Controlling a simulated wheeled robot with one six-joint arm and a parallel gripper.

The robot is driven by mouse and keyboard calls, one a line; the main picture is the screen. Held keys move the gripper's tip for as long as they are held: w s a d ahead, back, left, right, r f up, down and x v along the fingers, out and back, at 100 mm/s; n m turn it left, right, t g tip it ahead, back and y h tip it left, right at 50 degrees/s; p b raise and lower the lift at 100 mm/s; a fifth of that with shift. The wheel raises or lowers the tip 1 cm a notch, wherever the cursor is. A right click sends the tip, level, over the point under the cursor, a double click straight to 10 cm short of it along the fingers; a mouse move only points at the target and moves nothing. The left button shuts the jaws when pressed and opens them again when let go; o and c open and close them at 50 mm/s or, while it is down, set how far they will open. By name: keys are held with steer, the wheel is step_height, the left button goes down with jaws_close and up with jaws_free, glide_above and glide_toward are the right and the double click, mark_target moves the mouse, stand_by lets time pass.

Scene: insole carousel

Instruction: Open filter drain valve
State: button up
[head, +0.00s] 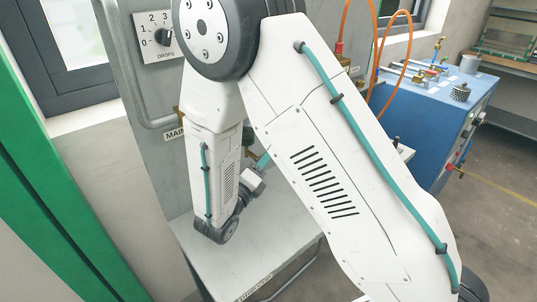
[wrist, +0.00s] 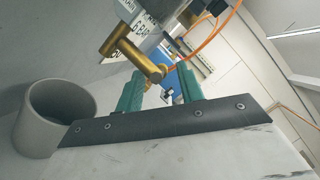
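In the wrist view a brass fitting (wrist: 125,46) with a round brass end projects from the upper part of the picture. It looks like a valve, but I cannot read a label naming it as the filter drain valve. My gripper (wrist: 163,84) has two teal fingers standing apart with a gap between them. The round brass end shows near that gap; I cannot tell whether it lies between the fingers or beyond them. In the head view my gripper (head: 263,161) is small beside the grey panel, and my arm hides much of the area around it.
A grey cup (wrist: 57,112) stands at the left in the wrist view. The grey panel carries a DROPS dial (head: 162,36) and a MAIN label (head: 174,135). A grey shelf (head: 243,266) lies below my gripper. Orange hoses (head: 398,66) run near a blue machine (head: 440,110) at right.

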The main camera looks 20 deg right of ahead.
steer(key=shift+x, duration=1.35)
jaws_close()
steer(key=g+y, duration=0.1)
steer(key=y, duration=0.1)
steer(key=f+m+g+y, duration=0.1)
steer(key=shift+s+a+f+m+g+y, duration=0.1)
steer(key=shift+a+f+m+g+y, duration=0.1)
steer(key=shift+m+g+y, duration=0.15)
steer(key=shift+s+a+f+m+g+y, duration=0.1)
steer(key=shift+a+f+m+g+y, duration=0.25)
steer(key=shift+y, duration=0.45)
steer(key=shift+s+f+g+y, duration=0.1)
steer(key=shift+f+g+y, duration=0.1)
steer(key=shift+g+y, duration=0.45)
steer(key=shift+a+f+m+g+y, duration=0.2)
steer(key=shift+f+g+y, duration=0.05)
steer(key=shift+y, duration=0.65)
